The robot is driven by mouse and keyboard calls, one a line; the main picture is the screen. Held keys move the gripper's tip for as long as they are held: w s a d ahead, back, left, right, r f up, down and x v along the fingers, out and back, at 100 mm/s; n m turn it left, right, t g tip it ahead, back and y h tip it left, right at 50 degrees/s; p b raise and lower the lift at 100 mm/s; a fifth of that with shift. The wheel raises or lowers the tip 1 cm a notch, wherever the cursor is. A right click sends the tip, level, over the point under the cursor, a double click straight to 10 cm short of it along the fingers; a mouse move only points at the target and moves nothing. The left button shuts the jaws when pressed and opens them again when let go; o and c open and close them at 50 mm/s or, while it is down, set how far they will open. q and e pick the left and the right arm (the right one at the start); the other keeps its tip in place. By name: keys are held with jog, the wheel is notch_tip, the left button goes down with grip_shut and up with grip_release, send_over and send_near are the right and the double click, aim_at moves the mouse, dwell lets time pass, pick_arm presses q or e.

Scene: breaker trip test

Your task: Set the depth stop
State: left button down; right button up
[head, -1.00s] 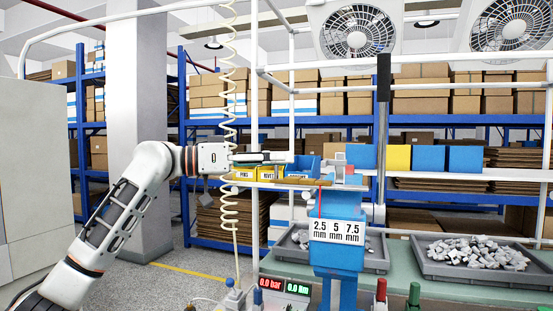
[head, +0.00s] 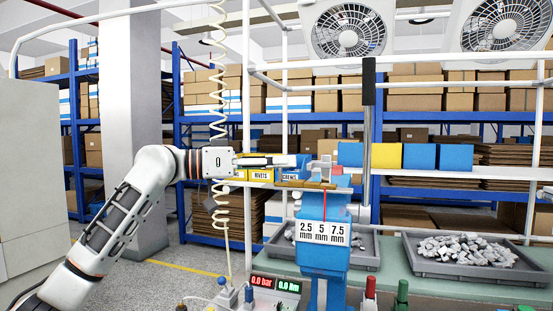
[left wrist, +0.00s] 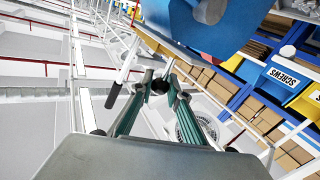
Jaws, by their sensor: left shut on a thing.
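The depth stop device (head: 322,257) is a blue stand with a white scale plate (head: 323,233) marked 2.5, 5 and 7.5 mm. A thin red pointer (head: 324,204) stands above the plate, about over the 5 mm mark. My left gripper (head: 296,160) reaches in from the left at the top of the stand. In the left wrist view its fingertips (left wrist: 158,84) are shut on a small black knob (left wrist: 159,87), beside a large blue part (left wrist: 205,28). The knob cannot be made out in the head view. My right gripper is not in view.
Small bins, including rivets (head: 261,174), sit behind my left gripper. A black-handled lever (head: 369,82) rises to the right. A grey tray of small parts (head: 420,267) lies on the bench. Two red and green displays (head: 276,284) stand in front.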

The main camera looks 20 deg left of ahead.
pick_arm(q)
jog(key=shift+a, duration=0.15)
jog(key=c, duration=2.3)
grip_release()
jog(key=shift+a, duration=0.15)
jog(key=shift+c, duration=0.2)
jog(key=o, duration=0.4)
jog(key=shift+o, duration=0.2)
jog(key=v, duration=1.1)
jog(key=shift+s+a, duration=0.2)
jog(key=shift+a, duration=0.15)
